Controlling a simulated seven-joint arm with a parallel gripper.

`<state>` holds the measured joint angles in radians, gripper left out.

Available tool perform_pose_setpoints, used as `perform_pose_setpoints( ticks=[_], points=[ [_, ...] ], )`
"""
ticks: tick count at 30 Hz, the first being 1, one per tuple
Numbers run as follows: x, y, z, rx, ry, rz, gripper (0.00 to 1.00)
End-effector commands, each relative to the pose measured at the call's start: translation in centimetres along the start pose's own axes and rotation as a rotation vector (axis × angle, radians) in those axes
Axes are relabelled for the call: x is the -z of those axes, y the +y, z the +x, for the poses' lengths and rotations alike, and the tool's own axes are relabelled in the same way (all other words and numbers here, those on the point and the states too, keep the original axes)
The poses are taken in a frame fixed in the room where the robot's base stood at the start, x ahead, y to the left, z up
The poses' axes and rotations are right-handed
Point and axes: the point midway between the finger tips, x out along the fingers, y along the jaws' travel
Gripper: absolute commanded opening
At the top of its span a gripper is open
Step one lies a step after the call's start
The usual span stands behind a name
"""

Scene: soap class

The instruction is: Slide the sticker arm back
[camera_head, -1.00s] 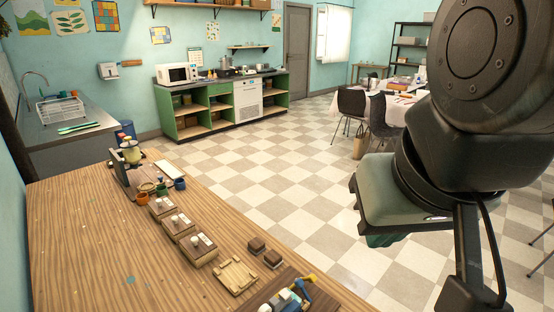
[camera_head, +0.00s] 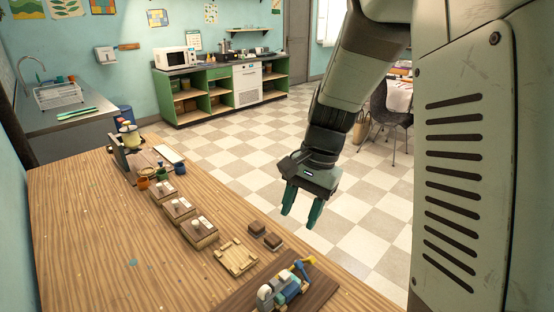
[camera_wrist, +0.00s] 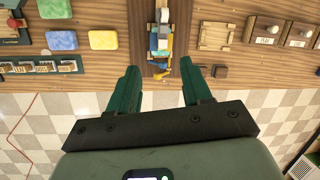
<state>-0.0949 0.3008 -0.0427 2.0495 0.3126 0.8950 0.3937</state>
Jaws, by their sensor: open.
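A small device (camera_head: 285,288) with white, blue and yellow parts stands on a dark brown board (camera_head: 232,297) near the table's front edge. A yellow piece (camera_head: 303,263) sticks out at its end. I cannot tell for certain which part is the sticker arm.
Left of the device in the head view are a wooden tray (camera_head: 236,256), two small brown blocks (camera_head: 264,235) and several boxes with white knobs (camera_head: 199,232). In the wrist view, coloured sponges (camera_wrist: 103,39) and a rack of stamps (camera_wrist: 40,67) sit beside the board. Checkered floor lies below my gripper.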

Motion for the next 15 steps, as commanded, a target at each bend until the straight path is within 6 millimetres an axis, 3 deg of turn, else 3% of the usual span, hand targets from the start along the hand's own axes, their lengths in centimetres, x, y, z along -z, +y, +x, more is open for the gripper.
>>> perform_pose_setpoints(
  ticks=[1, 6, 9, 15],
  points=[
    [0.9, -0.4, 2.3, -0.017, -0.043, 0.046, 0.49],
    [2.7, -1.2, 8.0, -0.052, -0.134, 0.179, 0.49],
    [3.2, -1.3, 10.1, -0.066, -0.164, 0.227, 0.49],
    [3.3, -1.4, 12.0, -0.075, -0.182, 0.257, 0.49]
  ],
)
